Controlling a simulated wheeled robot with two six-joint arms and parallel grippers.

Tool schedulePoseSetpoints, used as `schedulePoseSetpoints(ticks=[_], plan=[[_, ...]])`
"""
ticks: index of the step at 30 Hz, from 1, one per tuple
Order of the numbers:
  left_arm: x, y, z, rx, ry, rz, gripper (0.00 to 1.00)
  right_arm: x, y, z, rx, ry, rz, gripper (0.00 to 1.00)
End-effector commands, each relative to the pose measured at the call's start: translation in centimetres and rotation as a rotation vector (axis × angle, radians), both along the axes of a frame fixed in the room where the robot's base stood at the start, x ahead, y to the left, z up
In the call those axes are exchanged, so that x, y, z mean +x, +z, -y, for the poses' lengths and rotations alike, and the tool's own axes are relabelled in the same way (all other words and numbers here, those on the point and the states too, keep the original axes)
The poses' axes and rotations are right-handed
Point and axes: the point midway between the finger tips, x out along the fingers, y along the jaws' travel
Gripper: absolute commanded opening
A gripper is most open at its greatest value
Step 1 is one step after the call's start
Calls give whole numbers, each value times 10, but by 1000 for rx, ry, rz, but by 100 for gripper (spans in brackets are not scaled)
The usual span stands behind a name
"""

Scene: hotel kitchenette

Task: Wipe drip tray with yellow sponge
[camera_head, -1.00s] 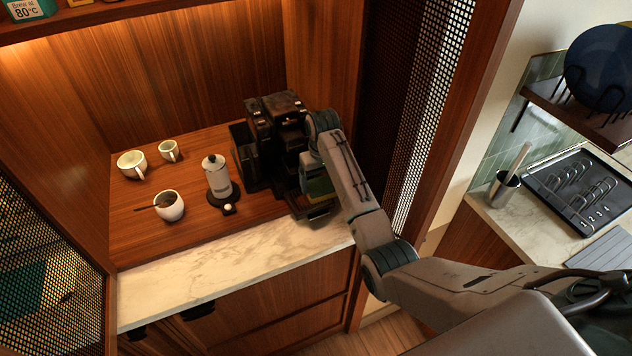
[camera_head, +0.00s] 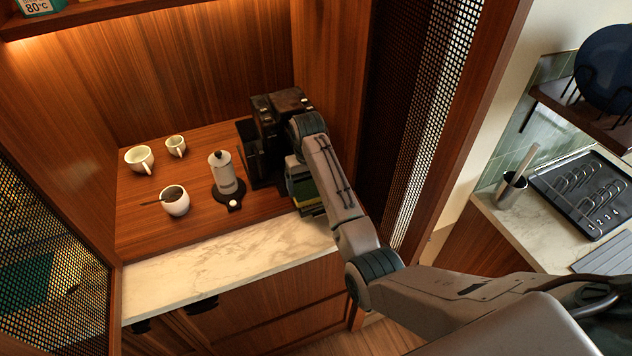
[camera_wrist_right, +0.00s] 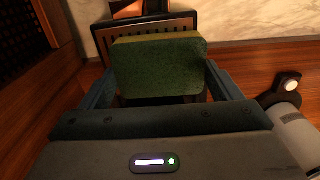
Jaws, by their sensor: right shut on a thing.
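My right gripper (camera_head: 302,183) is shut on the sponge, in front of the black coffee machine (camera_head: 282,106). In the right wrist view, the sponge (camera_wrist_right: 160,66) sits between the two fingers, with its green face towards the camera and a yellow layer along its far edge. The slatted drip tray (camera_wrist_right: 106,46) shows just beyond and partly behind the sponge. The sponge hides part of the tray, and I cannot tell whether they touch. In the head view my arm and gripper cover most of the tray area. My left gripper is not in view.
A white-bodied press or grinder (camera_head: 222,172) stands left of the machine on a dark base. A white bowl with a spoon (camera_head: 175,203) and two cups (camera_head: 139,160) are further left. The marble front strip (camera_head: 220,258) is clear. A mesh panel (camera_head: 420,120) stands right of my arm.

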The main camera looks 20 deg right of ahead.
Motion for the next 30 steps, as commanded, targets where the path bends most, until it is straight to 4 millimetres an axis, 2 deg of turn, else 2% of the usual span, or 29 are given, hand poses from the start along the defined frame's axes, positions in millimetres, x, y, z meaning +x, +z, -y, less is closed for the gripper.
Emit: schedulePoseSetpoints(ticks=[1, 8, 19, 30], plan=[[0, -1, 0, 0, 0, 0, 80, -2, -3, -9, 9, 5, -7, 67], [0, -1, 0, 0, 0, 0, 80, -3, -3, -26, 8, 5, -7, 67], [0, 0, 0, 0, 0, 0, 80, -2, 0, -26, 5, 3, -5, 67], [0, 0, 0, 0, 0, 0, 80, -1, 29, -25, 3, 2, -2, 67]])
